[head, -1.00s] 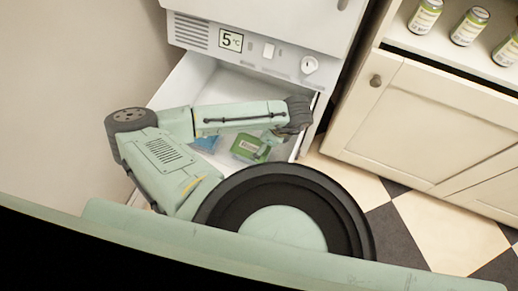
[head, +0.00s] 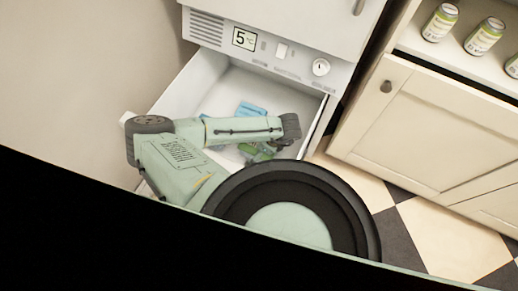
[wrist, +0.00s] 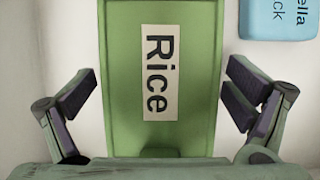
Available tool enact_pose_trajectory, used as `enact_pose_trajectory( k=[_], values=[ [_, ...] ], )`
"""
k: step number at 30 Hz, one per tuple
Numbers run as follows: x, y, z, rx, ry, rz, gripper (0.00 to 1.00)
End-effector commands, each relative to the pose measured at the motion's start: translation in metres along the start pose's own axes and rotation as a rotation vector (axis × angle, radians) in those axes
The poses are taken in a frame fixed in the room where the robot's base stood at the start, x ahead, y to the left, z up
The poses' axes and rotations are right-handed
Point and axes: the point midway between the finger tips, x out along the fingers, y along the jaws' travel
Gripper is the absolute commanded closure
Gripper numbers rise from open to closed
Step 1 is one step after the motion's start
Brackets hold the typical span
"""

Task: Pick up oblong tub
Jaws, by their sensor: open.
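A green oblong tub with a "Rice" label (wrist: 190,75) fills the middle of the wrist view. In the head view a green thing (head: 262,150) shows partly below my arm in the open drawer; the arm hides much of it. My gripper (wrist: 158,103) is open, with one finger on each side of the green tub in the picture. Both dark finger pads look apart from the tub's sides. I cannot tell how far the fingers are above or beside it.
The open white drawer (head: 205,75) sits under a white appliance with a 5 °C display (head: 244,38). A blue pack (wrist: 278,18) lies right of the tub in the wrist view. A cream cabinet (head: 430,120) with several cans (head: 440,22) stands to the right.

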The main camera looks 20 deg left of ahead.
Motion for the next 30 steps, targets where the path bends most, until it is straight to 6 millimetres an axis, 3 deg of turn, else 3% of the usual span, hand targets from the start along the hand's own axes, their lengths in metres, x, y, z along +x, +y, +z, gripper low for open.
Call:
enact_pose_trajectory(
  k=[24, 30],
  values=[
    [-0.0004, 0.0, 0.0002, 0.0, 0.0, 0.0, 0.55],
    [-0.0005, 0.0, 0.0004, 0.0, -0.001, 0.0, 0.57]
  ],
)
